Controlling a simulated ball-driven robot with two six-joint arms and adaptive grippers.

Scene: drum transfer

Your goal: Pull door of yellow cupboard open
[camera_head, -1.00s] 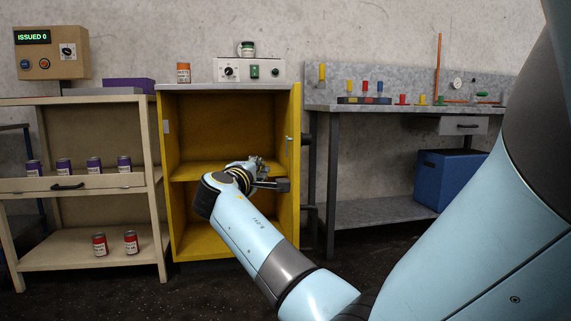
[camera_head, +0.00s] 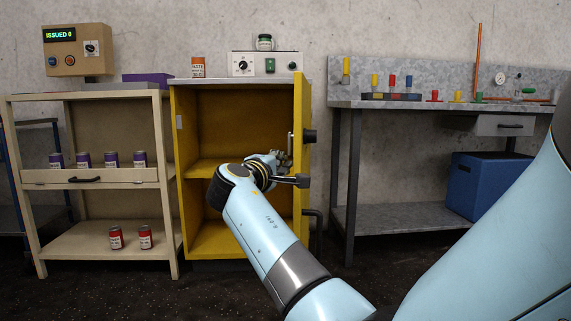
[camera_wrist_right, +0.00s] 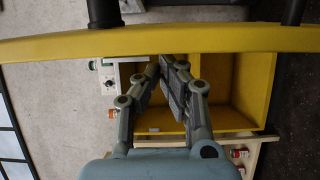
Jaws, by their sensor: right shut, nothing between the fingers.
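The yellow cupboard (camera_head: 208,239) stands in the middle of the head view, its shelf and inside showing. Its door (camera_head: 304,95) is open, hinged at the right side and seen nearly edge-on. In the right wrist view the door (camera_wrist_right: 60,47) is a yellow band across the top, with the cupboard inside (camera_wrist_right: 250,85) beyond it. My right gripper (camera_head: 298,181) is in front of the cupboard opening, by the inner side of the door. In the right wrist view its fingers (camera_wrist_right: 168,66) are together and empty. My left gripper is out of view.
A beige shelf unit (camera_head: 100,186) with several cans stands to the left. A grey workbench (camera_head: 430,104) with a blue box (camera_head: 487,186) is to the right. A control box (camera_head: 266,64) and an orange jar (camera_head: 198,67) sit on the cupboard. Dark floor lies in front.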

